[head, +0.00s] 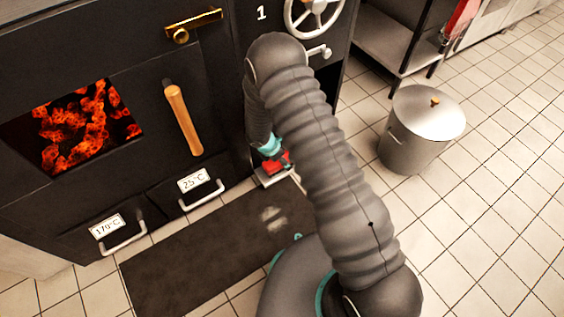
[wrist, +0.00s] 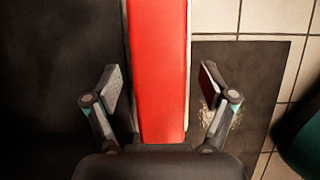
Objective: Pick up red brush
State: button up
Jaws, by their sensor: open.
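The red brush (wrist: 160,75) shows in the wrist view as a long red block with a pale edge, running from the top edge down between my gripper's fingers. My gripper (wrist: 158,88) is open, with one finger on each side of the brush and a gap on both sides. In the head view a red part of the brush (head: 283,158) shows low beside the dark oven front. My arm hides much of the gripper and part of the brush there.
A dark mat (head: 215,250) lies on the tiled floor before the oven (head: 140,180). Drawer handles (head: 203,195) stick out low on its front. A lidded steel pot (head: 410,140) stands on the floor at right. Open tiles lie around the pot.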

jog(key=shift+f, duration=0.1)
jog(key=c, duration=1.5)
jog(key=shift+r, duration=0.6)
jog(key=r, duration=0.3)
jog(key=shift+s+d+r, duration=0.15)
jog(key=shift+d+r, duration=0.1)
jog(key=shift+d, duration=0.15)
jog(key=s+d+r, duration=0.2)
jog(key=d, duration=0.1)
jog(key=s+d+r, duration=0.2)
jog(key=d, duration=0.1)
jog(key=s+d+r, duration=0.2)
jog(key=d, duration=0.1)
jog(key=shift+r+b, duration=0.2)
jog(key=shift+b, duration=0.15)
